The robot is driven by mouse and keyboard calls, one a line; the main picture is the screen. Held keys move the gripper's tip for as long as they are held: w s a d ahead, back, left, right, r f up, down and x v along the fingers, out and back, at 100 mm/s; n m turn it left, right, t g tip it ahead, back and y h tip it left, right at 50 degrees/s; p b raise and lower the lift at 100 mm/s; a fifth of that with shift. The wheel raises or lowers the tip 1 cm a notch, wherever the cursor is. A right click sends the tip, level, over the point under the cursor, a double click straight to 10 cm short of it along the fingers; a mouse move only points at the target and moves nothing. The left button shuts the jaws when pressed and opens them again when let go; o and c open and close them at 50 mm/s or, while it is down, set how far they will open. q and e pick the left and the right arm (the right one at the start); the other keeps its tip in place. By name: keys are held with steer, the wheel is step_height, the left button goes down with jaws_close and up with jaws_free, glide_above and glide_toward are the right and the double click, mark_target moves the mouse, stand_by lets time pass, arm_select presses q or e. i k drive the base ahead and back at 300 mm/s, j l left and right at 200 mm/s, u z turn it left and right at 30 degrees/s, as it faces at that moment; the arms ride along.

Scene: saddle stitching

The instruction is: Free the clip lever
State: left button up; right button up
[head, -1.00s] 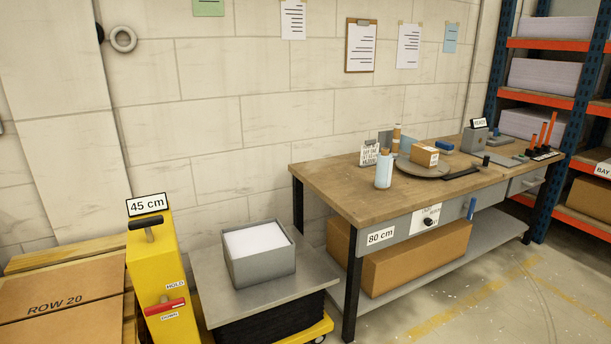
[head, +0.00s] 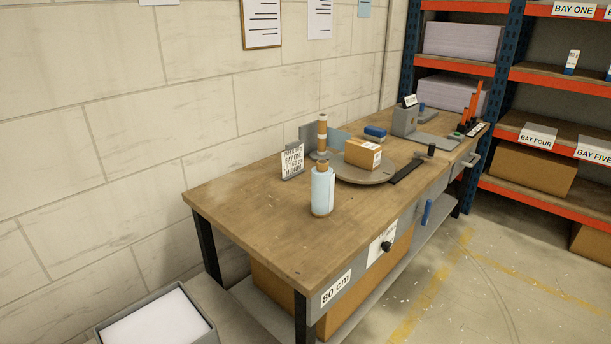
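I cannot make out for sure which thing is the clip lever. A blue handle (head: 426,212) hangs upright on the front of the wooden workbench (head: 250,205). A small black knob (head: 386,246) sits on a white plate on the same front, to the left of the handle. On the bench top, a brown box (head: 362,153) with a label sits on a round grey turntable (head: 350,175). A dark strip (head: 405,171) lies to its right. Neither of my grippers is in view.
A blue-wrapped bottle (head: 322,192) and a small sign (head: 293,161) stand on the bench. Grey devices (head: 404,120) stand at its far end. A grey bin of paper (head: 158,318) is at lower left. Shelving (head: 545,85) stands at right. The floor before the bench is clear.

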mark_target(425, 211)
steer(key=i+l+z, duration=0.1)
steer(key=i+z, duration=0.55)
steer(key=i+j+z, duration=0.1)
steer(key=i+z, duration=0.25)
steer(key=i+l+u, duration=0.15)
steer(key=u, duration=1.1)
steer(key=i+l+u, duration=0.2)
steer(key=l+u, duration=0.2)
steer(key=l, duration=0.5)
steer(key=i+l+u, duration=0.1)
steer(key=l+u, duration=0.35)
steer(key=l, duration=0.4)
steer(key=k+l+u, duration=0.1)
steer(key=l+u, duration=0.3)
steer(key=l, duration=0.5)
